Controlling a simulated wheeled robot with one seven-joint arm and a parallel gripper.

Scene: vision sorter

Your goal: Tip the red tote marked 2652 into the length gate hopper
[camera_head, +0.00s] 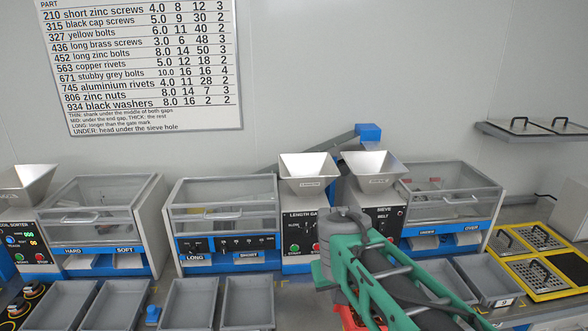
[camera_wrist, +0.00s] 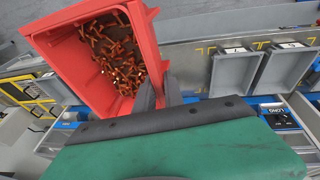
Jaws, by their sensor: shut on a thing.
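My gripper (camera_wrist: 158,92) is shut on the tote's near wall. In the head view only a sliver of the red tote (camera_head: 352,318) shows below my green arm, which hides the gripper and most of the tote. No number can be read on it. The length gate hopper (camera_head: 307,168), a pale metal funnel, sits above the length gate machine (camera_head: 300,232), beyond my arm and up. The tote is apart from it.
A second funnel, the sieve belt hopper (camera_head: 372,167), stands just right of the length gate hopper. Grey bins (camera_head: 247,300) line the bench front. A yellow-framed tray (camera_head: 540,262) is at right. A blue block (camera_head: 368,132) rises behind the hoppers.

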